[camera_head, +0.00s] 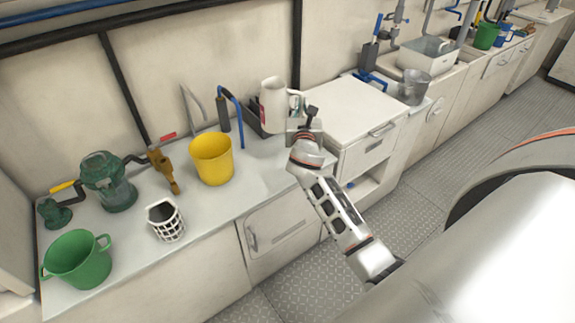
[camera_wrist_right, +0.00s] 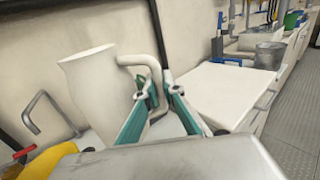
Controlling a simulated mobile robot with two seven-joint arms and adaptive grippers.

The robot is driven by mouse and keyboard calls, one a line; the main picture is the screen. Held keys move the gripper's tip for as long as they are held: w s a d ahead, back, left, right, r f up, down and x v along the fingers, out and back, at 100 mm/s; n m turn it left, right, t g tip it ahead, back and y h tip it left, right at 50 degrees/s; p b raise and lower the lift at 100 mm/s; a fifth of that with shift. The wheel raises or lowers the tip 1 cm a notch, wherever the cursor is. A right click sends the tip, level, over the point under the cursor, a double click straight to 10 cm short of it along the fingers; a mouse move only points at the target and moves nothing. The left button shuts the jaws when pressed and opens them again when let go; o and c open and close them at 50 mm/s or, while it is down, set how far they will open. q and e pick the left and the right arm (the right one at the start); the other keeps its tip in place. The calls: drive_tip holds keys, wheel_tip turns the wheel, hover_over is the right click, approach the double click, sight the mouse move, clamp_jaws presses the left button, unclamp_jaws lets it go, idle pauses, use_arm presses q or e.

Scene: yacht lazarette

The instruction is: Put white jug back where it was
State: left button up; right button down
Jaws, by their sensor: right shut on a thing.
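The white jug (camera_head: 273,106) stands upright, or nearly so, at the back of the counter in the head view, left of the raised white cabinet. It also shows large in the right wrist view (camera_wrist_right: 98,95), with its handle toward the right. My right gripper (camera_wrist_right: 158,92) is shut on the jug's handle, with its teal fingers at either side of it. In the head view my right gripper (camera_head: 298,104) reaches in from the right of the jug. Whether the jug's base touches the counter is hidden. My left gripper is out of view.
A yellow bucket (camera_head: 211,158), a white basket (camera_head: 166,221), a green pot (camera_head: 78,259) and a green strainer (camera_head: 107,182) stand on the counter (camera_head: 225,205). A blue-handled pump (camera_head: 231,115) is left of the jug. The white cabinet top (camera_head: 350,105) is clear.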

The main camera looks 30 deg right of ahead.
drive_tip(key=shift+s+d+r, duration=0.1)
drive_tip(key=shift+s+r, duration=0.1)
drive_tip(key=shift+r, duration=0.15)
drive_tip(key=shift+f, duration=0.25)
wheel_tip(320, 180, down, 19)
drive_tip(key=b, duration=0.9)
drive_tip(key=shift+f, duration=0.35)
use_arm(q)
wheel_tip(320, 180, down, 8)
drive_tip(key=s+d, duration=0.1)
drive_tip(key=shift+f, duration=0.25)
use_arm(e)
drive_tip(key=shift+r, duration=0.2)
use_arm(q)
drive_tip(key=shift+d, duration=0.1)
use_arm(e)
drive_tip(key=shift+f, duration=0.15)
